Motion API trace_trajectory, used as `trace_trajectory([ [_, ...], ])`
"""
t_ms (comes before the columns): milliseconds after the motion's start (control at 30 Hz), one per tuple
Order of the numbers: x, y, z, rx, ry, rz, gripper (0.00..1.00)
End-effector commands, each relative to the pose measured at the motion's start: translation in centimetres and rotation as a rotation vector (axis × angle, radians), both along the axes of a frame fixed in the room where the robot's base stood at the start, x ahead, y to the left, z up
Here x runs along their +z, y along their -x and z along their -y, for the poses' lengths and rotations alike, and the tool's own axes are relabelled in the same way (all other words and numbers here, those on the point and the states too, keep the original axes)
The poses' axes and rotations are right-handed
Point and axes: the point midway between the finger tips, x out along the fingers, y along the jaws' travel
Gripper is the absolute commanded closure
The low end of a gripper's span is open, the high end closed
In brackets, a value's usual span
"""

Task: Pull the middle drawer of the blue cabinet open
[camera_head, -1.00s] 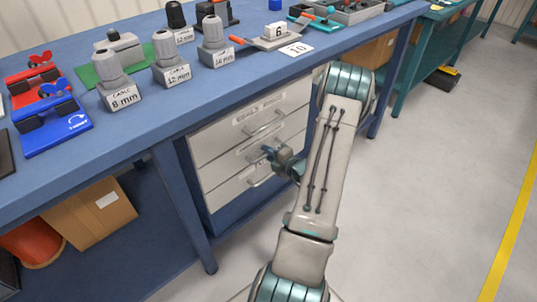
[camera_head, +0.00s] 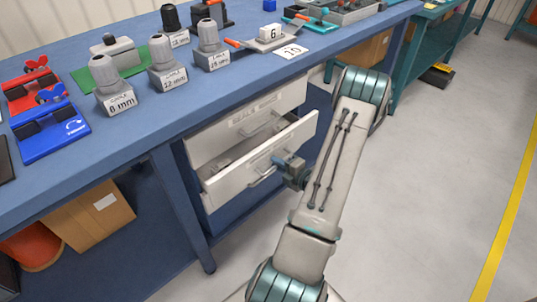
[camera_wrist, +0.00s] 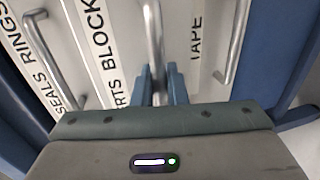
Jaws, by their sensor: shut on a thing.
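The blue cabinet (camera_head: 227,216) stands under the workbench and has white drawer fronts. Its middle drawer (camera_head: 225,184) is part-way out, and some of its inside shows behind the front. My gripper (camera_head: 283,163) is at that drawer's bar handle (camera_head: 262,178). In the wrist view my gripper's two blue fingers (camera_wrist: 160,84) are shut on the metal handle (camera_wrist: 154,40), one on each side. The top drawer (camera_head: 215,136), labelled "SEALS RINGS", is closed. The bottom drawer is mostly hidden in the head view; its "TAPE" label (camera_wrist: 196,38) shows in the wrist view.
A cardboard box (camera_head: 88,215) lies under the bench at left.

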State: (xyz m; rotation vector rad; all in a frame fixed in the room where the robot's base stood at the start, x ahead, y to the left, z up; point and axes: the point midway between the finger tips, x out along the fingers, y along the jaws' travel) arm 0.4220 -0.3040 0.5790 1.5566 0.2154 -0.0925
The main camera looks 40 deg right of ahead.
Motion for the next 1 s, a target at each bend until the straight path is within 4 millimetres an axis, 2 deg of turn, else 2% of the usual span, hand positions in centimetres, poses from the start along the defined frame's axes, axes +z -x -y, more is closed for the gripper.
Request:
trace_trajectory([
  [33,0.2,1.6,0.2,-0.007,-0.005,-0.003,1.0],
  [200,0.2,6.1,0.5,-0.007,-0.003,-0.003,1.0],
  [500,0.1,12.9,1.0,-0.004,-0.002,-0.001,1.0],
  [700,0.1,15.6,1.2,-0.002,-0.002,0.0,1.0],
  [1000,0.0,17.0,1.3,-0.001,0.0,-0.001,1.0],
])
